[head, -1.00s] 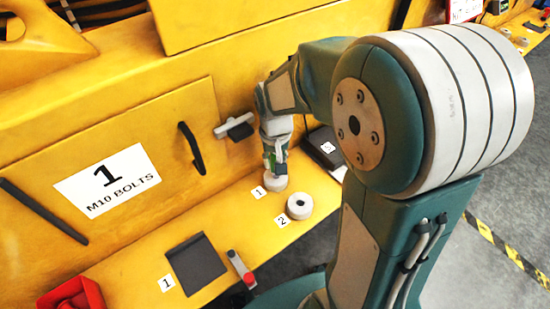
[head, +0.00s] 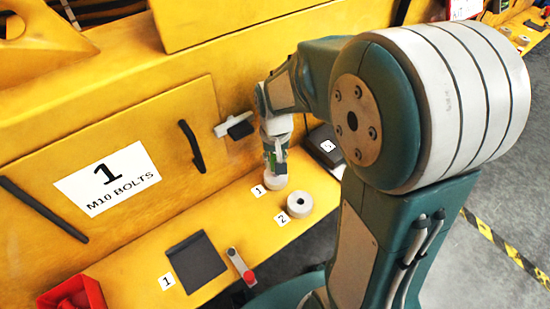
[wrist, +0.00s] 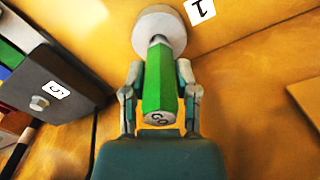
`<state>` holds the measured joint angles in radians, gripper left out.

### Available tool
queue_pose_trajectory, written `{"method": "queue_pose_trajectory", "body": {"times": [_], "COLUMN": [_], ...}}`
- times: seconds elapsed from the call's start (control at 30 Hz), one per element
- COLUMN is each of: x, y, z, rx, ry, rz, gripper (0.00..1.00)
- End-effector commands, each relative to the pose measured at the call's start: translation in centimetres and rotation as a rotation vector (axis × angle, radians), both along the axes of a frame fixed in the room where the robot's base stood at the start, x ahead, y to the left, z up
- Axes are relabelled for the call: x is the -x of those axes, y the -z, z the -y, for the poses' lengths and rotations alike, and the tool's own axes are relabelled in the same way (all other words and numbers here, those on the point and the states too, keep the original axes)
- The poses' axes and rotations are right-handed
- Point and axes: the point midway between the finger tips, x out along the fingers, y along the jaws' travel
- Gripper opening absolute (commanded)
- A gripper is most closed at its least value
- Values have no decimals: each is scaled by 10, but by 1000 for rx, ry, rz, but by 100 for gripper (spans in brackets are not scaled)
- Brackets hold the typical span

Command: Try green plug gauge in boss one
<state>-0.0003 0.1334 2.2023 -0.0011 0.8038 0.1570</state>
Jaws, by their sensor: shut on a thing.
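The green plug gauge (wrist: 157,85) is between the two fingers of my gripper (wrist: 160,72). Its marked end faces the wrist camera and its other end meets the pale round boss one (wrist: 150,22). In the head view my gripper (head: 276,158) points down over boss one (head: 276,182), beside the label 1 on the yellow ledge. Only a little green (head: 272,162) of the gauge shows there. The gauge's tip is hidden at the boss's mouth, so I cannot tell how deep it sits. Boss two (head: 299,204), with a dark open hole, stands nearby, nothing in it.
A dark box (head: 325,146) stands on the ledge behind my gripper. A dark plate (head: 196,262), a grey-and-red tool (head: 241,267) and a red bin (head: 78,294) lie toward the front left. A black handle (head: 191,146) sticks out from the yellow wall.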

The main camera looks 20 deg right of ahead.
Motion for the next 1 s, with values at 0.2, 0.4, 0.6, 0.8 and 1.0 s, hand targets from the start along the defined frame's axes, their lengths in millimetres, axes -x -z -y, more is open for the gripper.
{"method": "queue_pose_trajectory", "body": {"times": [0.2, 0.4, 0.6, 0.8, 1.0], "x": [1, 0, 0, -1, -1], "y": [1, 1, -2, -32, -75], "z": [0, 0, 0, 0, -1], "rx": [0, 0, 0, 0, 1], "ry": [0, 0, 0, 0, 0], "rz": [-2, -2, 0, 4, 4], "gripper": [79, 79, 79, 79, 79]}}
